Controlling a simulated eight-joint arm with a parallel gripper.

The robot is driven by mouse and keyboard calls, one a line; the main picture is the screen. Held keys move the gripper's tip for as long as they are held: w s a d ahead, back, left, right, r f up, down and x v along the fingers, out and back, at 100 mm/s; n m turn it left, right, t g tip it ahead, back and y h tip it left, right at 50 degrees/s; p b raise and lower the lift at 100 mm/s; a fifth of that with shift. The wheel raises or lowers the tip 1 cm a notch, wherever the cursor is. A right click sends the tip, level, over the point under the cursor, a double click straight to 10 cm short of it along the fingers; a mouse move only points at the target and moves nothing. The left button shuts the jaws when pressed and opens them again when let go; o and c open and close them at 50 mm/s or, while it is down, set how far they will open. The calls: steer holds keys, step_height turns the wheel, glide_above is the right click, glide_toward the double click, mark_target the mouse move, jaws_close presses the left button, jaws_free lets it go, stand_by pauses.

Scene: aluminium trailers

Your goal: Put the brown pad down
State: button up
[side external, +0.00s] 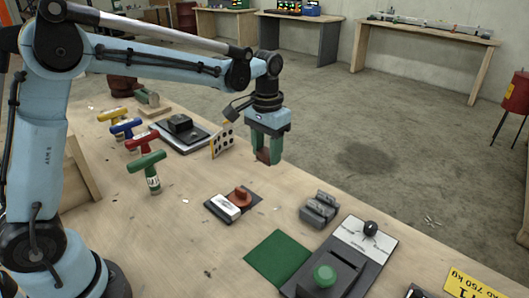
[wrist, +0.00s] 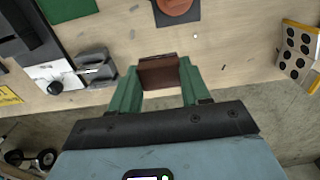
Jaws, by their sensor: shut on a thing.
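My gripper (side external: 269,150) has green fingers and is shut on the brown pad (side external: 263,155). It hangs in the air near the bench's far edge in the side view. In the wrist view the brown pad (wrist: 159,73) sits between the two fingertips of my gripper (wrist: 159,82), with its flat brown face showing. The fingers cover part of the pad in the side view. I cannot tell the exact height above the bench.
A green mat (side external: 277,258) lies flat and bare on the bench. Near it are a grey block (side external: 319,209), a lever-and-button unit (side external: 343,262) and a dark plate with white and orange-brown pieces (side external: 233,203). A dotted yellow-edged board (side external: 222,141) stands left of my gripper. Coloured T-handles (side external: 148,171) stand further left.

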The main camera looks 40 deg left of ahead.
glide_above(250, 171)
step_height(250, 171, down, 7)
steer(key=shift+r, duration=0.15)
steer(key=shift+a, duration=0.1)
steer(key=shift+f, duration=2.05)
steer(key=shift+f, duration=0.1)
steer(key=o, duration=1.1)
